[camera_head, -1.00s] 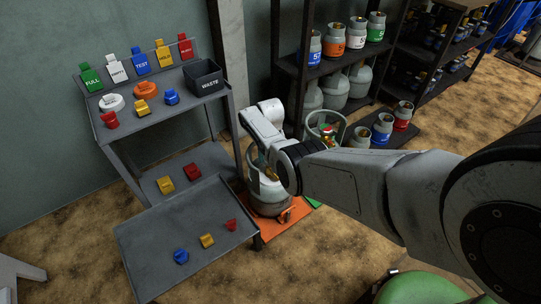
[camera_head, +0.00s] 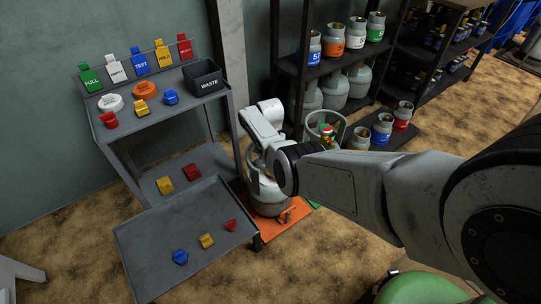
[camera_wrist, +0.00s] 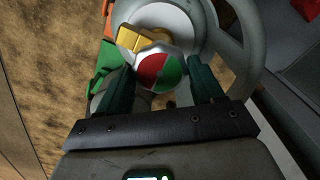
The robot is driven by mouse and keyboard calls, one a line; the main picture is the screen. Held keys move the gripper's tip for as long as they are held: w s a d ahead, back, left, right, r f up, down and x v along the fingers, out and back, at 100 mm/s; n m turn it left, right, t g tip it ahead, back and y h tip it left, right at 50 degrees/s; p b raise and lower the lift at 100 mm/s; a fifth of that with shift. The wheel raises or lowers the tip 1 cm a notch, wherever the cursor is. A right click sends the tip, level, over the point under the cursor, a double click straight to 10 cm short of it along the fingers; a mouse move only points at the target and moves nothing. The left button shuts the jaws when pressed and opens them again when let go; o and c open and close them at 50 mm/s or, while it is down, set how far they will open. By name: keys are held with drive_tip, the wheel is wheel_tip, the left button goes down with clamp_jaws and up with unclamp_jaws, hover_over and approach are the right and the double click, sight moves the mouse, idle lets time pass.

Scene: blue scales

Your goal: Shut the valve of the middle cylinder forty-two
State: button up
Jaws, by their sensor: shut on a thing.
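A grey-white cylinder (camera_head: 268,197) stands upright on an orange mat beside the cart, partly hidden by my arm. Its number cannot be read. In the wrist view, its round valve knob (camera_wrist: 160,72) shows red and green sectors, with a brass valve body (camera_wrist: 136,40) beside it and a pale guard ring (camera_wrist: 240,60) around the top. My gripper (camera_wrist: 162,84) has its two dark green fingers on either side of the knob, shut on it. In the head view my gripper is mostly hidden behind my arm.
Another cylinder with a green and red valve (camera_head: 326,130) stands just behind. A grey cart (camera_head: 140,240) with coloured tags and a waste bin (camera_head: 203,77) is close on the left. Dark shelves (camera_head: 290,65) with numbered cylinders stand behind.

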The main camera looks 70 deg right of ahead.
drive_tip(key=o, duration=1)
drive_tip(key=shift+o, duration=0.2)
wheel_tip(320, 180, up, 11)
drive_tip(key=p, duration=0.6)
drive_tip(key=shift+f, duration=0.15)
